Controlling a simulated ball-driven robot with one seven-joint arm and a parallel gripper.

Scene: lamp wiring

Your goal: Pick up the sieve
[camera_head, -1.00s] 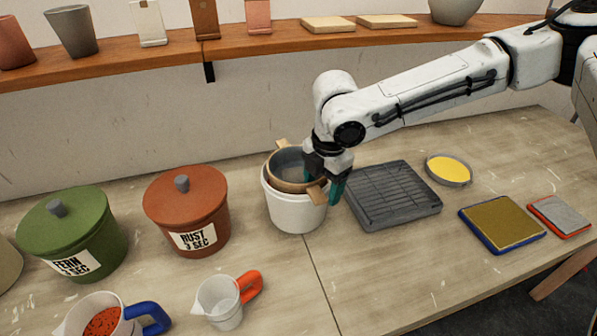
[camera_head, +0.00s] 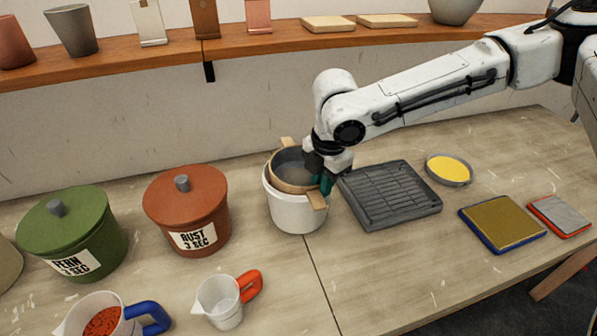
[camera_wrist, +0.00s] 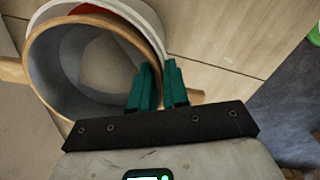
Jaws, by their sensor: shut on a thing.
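The sieve (camera_head: 290,177) is a round wooden hoop with a grey inside and two short wooden handles. It sits at the mouth of the white bucket (camera_head: 297,213), slightly tilted. My gripper (camera_head: 325,185) is at the sieve's right rim, with its teal fingers pointing down. In the wrist view my gripper (camera_wrist: 158,92) has its two fingers close together on the rim wall of the sieve (camera_wrist: 50,68), one finger inside the hoop and one outside. The white bucket's rim (camera_wrist: 140,12) shows behind the hoop.
A grey ribbed tray (camera_head: 392,195) lies right of the bucket. A rust lidded pot (camera_head: 188,212) stands to the left, and a jug with an orange handle (camera_head: 222,301) in front. A wooden shelf (camera_head: 240,45) runs along the wall behind.

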